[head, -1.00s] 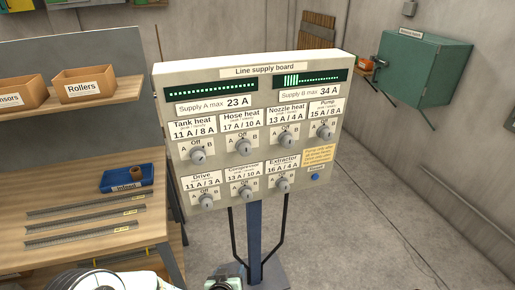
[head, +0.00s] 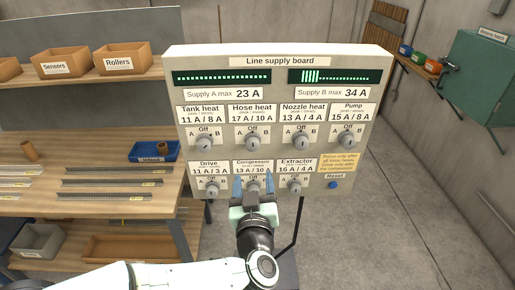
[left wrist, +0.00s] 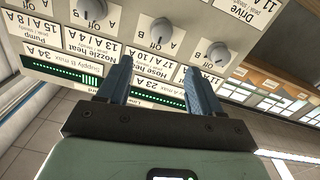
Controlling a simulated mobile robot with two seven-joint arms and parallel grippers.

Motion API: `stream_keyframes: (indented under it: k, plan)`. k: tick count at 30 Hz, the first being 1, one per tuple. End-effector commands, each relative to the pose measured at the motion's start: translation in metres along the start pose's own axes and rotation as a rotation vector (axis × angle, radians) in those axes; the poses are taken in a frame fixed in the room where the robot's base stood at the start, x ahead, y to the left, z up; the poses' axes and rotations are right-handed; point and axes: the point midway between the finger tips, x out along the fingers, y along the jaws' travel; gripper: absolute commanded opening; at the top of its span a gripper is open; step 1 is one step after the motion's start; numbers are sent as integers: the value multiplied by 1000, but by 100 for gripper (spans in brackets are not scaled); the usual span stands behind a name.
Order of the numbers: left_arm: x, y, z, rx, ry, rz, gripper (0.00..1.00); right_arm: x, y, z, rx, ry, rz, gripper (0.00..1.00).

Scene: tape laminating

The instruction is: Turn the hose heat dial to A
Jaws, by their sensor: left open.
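The line supply board (head: 278,93) faces me with two rows of dials. The hose heat dial (head: 253,143) is second from left in the top row, between its A and B marks with Off above. Its exact pointer direction is too small to tell. My left gripper (head: 254,180) is open and empty, below that dial in the head view, its fingers in front of the compressor dial and partly hiding it. In the upside-down left wrist view, the hose heat dial (left wrist: 160,33) shows beyond and between the two fingertips (left wrist: 158,70), apart from them. My right gripper is not in view.
The tank heat dial (head: 204,143) and nozzle heat dial (head: 301,142) flank the hose heat dial. Supply B's display (head: 335,76) shows several tall bars. A shelf unit with a blue tray (head: 154,152) stands left. A green cabinet (head: 488,75) is at right.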

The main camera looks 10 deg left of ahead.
Motion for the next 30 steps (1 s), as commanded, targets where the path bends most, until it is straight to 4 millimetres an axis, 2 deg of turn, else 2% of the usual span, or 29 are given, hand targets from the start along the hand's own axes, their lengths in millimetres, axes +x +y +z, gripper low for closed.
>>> stream_keyframes:
  k: [5,12,18,24,30]
  plan:
    - [30,-1,-1,1,-2,-4,65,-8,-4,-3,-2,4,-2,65]
    - [82,0,-1,1,-2,-3,65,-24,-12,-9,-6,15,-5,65]
    - [114,0,-2,0,-1,-1,65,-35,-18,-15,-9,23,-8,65]
    - [128,0,0,0,-1,0,65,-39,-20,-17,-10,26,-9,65]
    - [129,0,1,1,-2,0,65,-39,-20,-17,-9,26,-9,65]
